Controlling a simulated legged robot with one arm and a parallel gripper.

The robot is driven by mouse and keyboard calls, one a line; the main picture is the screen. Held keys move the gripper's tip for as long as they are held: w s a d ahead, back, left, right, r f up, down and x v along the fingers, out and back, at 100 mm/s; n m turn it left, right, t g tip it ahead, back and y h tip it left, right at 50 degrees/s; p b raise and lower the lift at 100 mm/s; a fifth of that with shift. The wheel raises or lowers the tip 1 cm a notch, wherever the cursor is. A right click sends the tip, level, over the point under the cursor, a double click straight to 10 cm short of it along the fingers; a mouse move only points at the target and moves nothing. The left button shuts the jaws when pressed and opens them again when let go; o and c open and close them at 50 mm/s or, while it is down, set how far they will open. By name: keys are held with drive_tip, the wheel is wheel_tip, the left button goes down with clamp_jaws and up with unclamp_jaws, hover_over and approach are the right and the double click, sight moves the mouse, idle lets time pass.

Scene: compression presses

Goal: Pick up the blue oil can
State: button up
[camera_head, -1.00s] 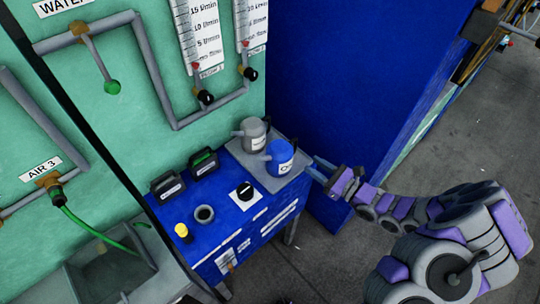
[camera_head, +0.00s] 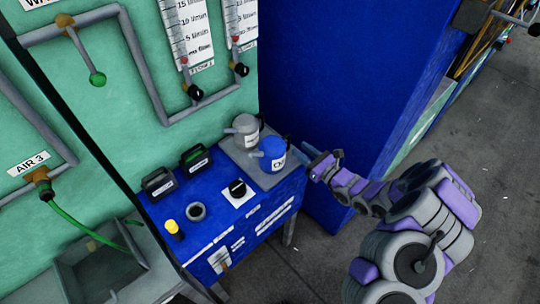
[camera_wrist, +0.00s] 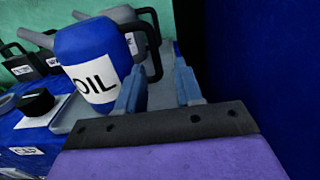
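The blue oil can (camera_head: 273,157) stands upright on a grey tray (camera_head: 237,155) at the back right corner of the blue bench. In the wrist view the blue oil can (camera_wrist: 88,60) shows its white OIL label, with its black handle (camera_wrist: 155,50) on the right side. My gripper (camera_head: 307,150) is just right of the can in the head view. In the wrist view my gripper (camera_wrist: 160,72) is open, its two fingers apart and pointing at the handle side. The handle shows in line with the gap between the fingertips. I cannot tell whether they touch.
A grey can (camera_head: 247,131) stands behind the blue one on the same tray. The blue bench (camera_head: 215,215) also holds two black-handled items (camera_head: 160,183), a black knob (camera_head: 237,188) and a yellow button (camera_head: 173,228). A tall blue panel (camera_head: 330,90) rises behind my gripper. Open floor lies right.

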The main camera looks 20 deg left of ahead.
sight(289, 143)
drive_tip(key=shift+w+d+r, duration=0.2)
drive_tip(key=shift+d+r, duration=0.1)
drive_tip(key=shift+d, duration=0.2)
drive_tip(key=a, duration=0.3)
drive_tip(key=w+a+b, duration=0.1)
drive_tip(key=a, duration=0.5)
drive_tip(key=shift+w+f+b, duration=0.2)
drive_tip(key=shift+f+b, duration=0.15)
drive_tip(key=shift+f, duration=0.05)
drive_tip(key=d, duration=0.3)
drive_tip(key=shift+w+r, duration=0.15)
drive_tip(key=shift+r, duration=0.25)
drive_tip(key=shift+c, duration=0.2)
drive_tip(key=shift+d+r, duration=0.1)
drive_tip(key=shift+d, duration=0.25)
drive_tip(key=shift+c, duration=0.8)
drive_tip(key=shift+a, duration=0.1)
drive_tip(key=shift+c, duration=0.7)
drive_tip(key=shift+a+f, duration=0.2)
drive_tip(key=shift+a, duration=0.5)
drive_tip(key=shift+a+f, duration=0.2)
drive_tip(key=shift+a, duration=0.5)
clamp_jaws()
drive_tip(key=shift+d+r, duration=0.25)
drive_tip(key=shift+d, duration=0.8)
drive_tip(key=shift+a+f, duration=0.1)
drive_tip(key=shift+a, duration=0.65)
drive_tip(key=shift+d, duration=0.45)
